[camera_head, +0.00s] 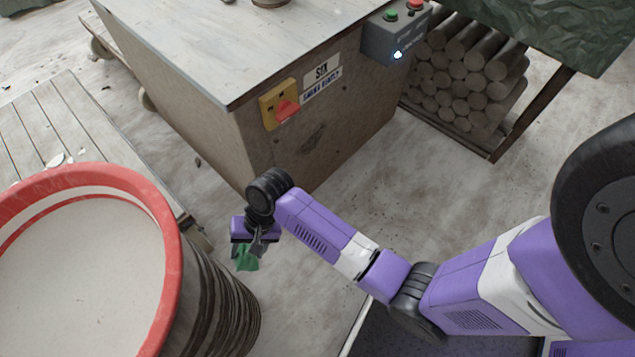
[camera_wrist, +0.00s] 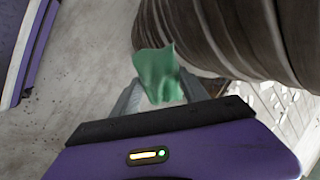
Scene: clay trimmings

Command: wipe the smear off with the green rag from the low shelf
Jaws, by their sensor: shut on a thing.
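My gripper (camera_head: 257,243) is shut on the green rag (camera_head: 246,259), which hangs below the fingertips. In the wrist view the rag (camera_wrist: 157,73) is bunched between the two grey fingers, clear of other things around it. The gripper is in the open space between the red-rimmed drum and the brown cabinet. A dark smudge (camera_head: 311,138) shows on the cabinet's front panel, below the sign and the red switch; I cannot tell for sure that it is the smear. The low shelf is not clearly seen.
A large drum with a red rim (camera_head: 172,262) stands close left of my gripper. The brown cabinet (camera_head: 240,150) has a yellow and red switch (camera_head: 281,106) and a grey button box (camera_head: 392,38). A rack of rolled logs (camera_head: 460,85) stands at the back right. Floor right of the cabinet is clear.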

